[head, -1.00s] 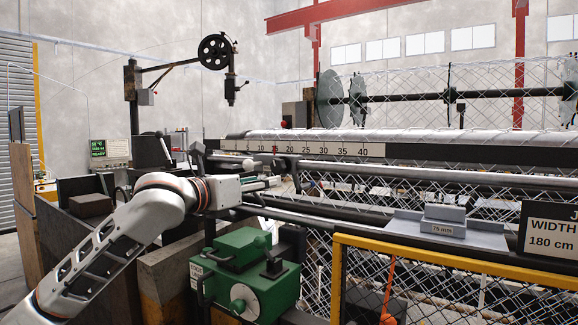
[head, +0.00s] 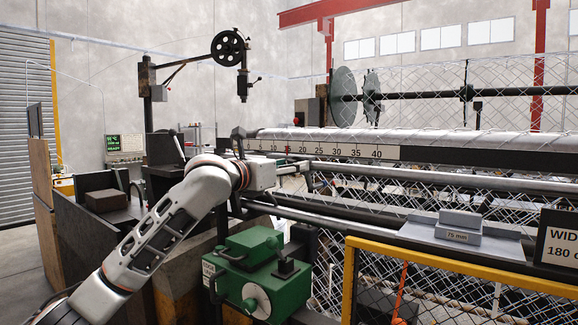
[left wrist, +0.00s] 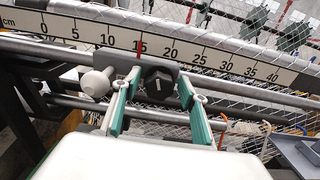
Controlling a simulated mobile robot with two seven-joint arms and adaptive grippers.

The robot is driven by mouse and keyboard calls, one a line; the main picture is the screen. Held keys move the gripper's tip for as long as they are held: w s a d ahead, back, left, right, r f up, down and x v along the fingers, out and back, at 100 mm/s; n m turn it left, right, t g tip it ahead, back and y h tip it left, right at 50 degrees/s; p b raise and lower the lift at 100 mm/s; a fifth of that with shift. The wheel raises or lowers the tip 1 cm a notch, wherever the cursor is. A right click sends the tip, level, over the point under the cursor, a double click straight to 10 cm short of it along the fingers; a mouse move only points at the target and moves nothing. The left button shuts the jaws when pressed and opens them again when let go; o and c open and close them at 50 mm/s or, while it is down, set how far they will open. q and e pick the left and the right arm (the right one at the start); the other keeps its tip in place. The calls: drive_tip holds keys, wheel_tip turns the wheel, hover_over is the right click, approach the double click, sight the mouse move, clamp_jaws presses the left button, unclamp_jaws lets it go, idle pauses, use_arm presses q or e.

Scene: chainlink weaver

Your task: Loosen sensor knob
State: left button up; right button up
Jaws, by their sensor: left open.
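In the left wrist view, the black faceted sensor knob (left wrist: 158,85) with a white mark on its face sits on a dark slider below the ruler (left wrist: 210,55). A red pointer stands near 15. My left gripper (left wrist: 158,90) is open, its two green-padded fingers (left wrist: 193,108) on either side of the knob. I cannot tell whether they touch it. In the head view, my left gripper (head: 298,168) is below the ruler (head: 335,150), and the arm hides the knob. My right gripper is not in view.
A pale ball-ended handle (left wrist: 96,83) is just left of the fingers. A long metal rail (head: 400,178) runs below the ruler. A green machine box (head: 262,275) is below my arm. A yellow guard frame (head: 440,262) and a grey 75 mm block (head: 458,228) are to the right.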

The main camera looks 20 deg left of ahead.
use_arm(q)
drive_tip(key=c, duration=1.1)
